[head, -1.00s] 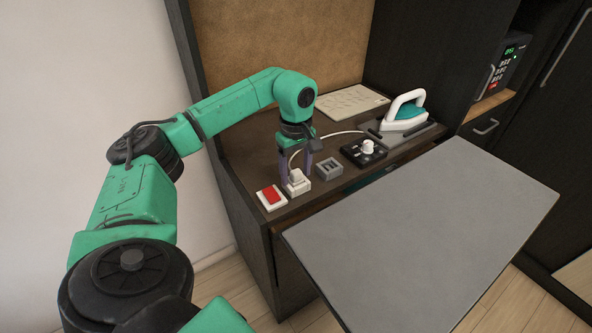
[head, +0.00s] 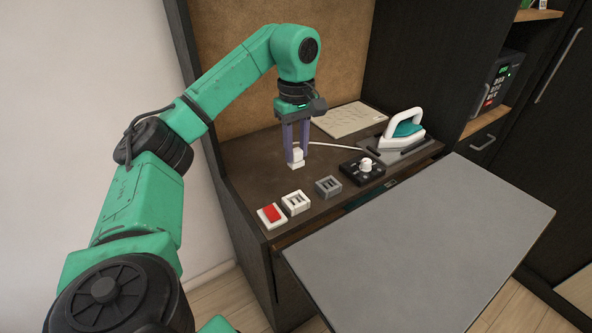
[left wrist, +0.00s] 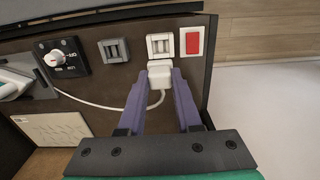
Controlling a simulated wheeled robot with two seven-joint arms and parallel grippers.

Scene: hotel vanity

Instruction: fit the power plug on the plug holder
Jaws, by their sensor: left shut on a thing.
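My left gripper (head: 297,158) points down and is shut on the white power plug (head: 297,161), held above the dark counter. The plug also shows between the purple fingers in the left wrist view (left wrist: 160,76). A white slotted block (head: 295,202) is in front of the plug in the head view, apart from it and empty. A grey slotted block (head: 328,187), which also looks empty, sits to its right; it also shows in the left wrist view (left wrist: 115,50). The frames do not label which block is the plug holder. My right gripper is not in view.
A red switch (head: 271,214) sits left of the white block. A black dial box (head: 362,172) is right of the grey block. A white cord (head: 338,147) runs from the plug toward the iron (head: 403,131). A grey board (head: 420,240) juts out in front.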

